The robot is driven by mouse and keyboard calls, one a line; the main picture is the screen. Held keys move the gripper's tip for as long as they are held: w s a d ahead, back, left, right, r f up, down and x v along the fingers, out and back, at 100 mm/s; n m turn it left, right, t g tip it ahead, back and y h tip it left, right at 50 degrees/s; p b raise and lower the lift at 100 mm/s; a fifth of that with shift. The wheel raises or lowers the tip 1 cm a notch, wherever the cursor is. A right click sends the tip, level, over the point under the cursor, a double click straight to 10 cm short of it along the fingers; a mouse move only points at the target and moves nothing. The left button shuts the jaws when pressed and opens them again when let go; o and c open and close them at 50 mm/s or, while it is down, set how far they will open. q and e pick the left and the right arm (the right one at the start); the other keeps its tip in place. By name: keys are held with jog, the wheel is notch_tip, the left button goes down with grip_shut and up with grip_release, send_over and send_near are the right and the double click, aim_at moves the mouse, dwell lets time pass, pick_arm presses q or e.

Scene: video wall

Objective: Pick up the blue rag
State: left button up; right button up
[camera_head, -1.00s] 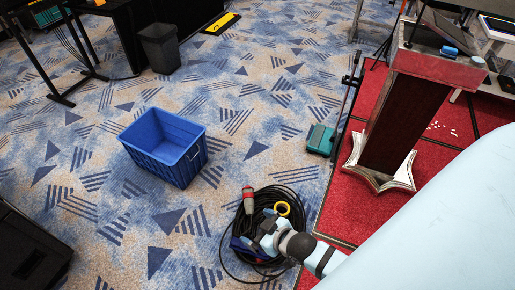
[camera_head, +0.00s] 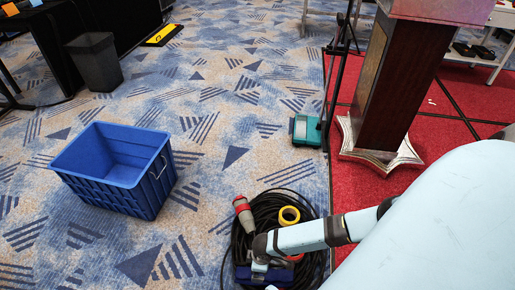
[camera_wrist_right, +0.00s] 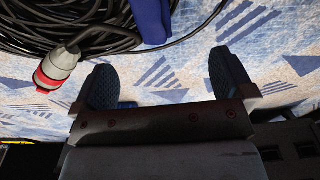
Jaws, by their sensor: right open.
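A dark blue piece (camera_head: 262,276) lies over the black cable coil on the floor in the head view. It also shows as a blue strip (camera_wrist_right: 152,20) at the top of the right wrist view. I cannot tell whether it is the blue rag. My right arm reaches in from the right over the coil, and its gripper is small and partly hidden there. In the right wrist view my right gripper (camera_wrist_right: 167,85) is open and empty, its two dark fingers apart over carpet, with the blue strip beyond them. My left gripper is not in view.
The black cable coil (camera_head: 315,265) has a red plug (camera_head: 243,210) and a yellow ring (camera_head: 289,215). A blue crate (camera_head: 115,187) stands left on open carpet. A lectern (camera_head: 385,85) stands on red carpet, with a teal box (camera_head: 306,130) beside it. A bin (camera_head: 95,62) is at the back left.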

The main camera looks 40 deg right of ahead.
jog(key=shift+g+h, duration=0.4)
jog(key=d+f+b, duration=0.1)
jog(key=f, duration=0.2)
jog(key=d+f+b, duration=0.1)
jog(key=f+b, duration=0.1)
jog(key=f, duration=0.2)
jog(key=f+b, duration=0.2)
jog(key=f, duration=0.1)
jog(key=shift+d+f, duration=0.35)
jog(key=shift+d, duration=0.05)
jog(key=shift+f+b, duration=0.3)
jog(key=shift+f, duration=0.2)
jog(key=f+b, duration=0.3)
jog(key=f, duration=0.1)
jog(key=shift+d+f, duration=0.1)
jog(key=shift+d, duration=0.15)
jog(key=shift+f+b, duration=0.5)
jog(key=shift+f, duration=0.05)
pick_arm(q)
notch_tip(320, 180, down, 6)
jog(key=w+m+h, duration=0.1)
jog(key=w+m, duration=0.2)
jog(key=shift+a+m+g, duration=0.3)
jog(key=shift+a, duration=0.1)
pick_arm(e)
jog(key=shift+r, duration=0.1)
jog(key=shift+c, duration=0.5)
jog(key=c, duration=0.9)
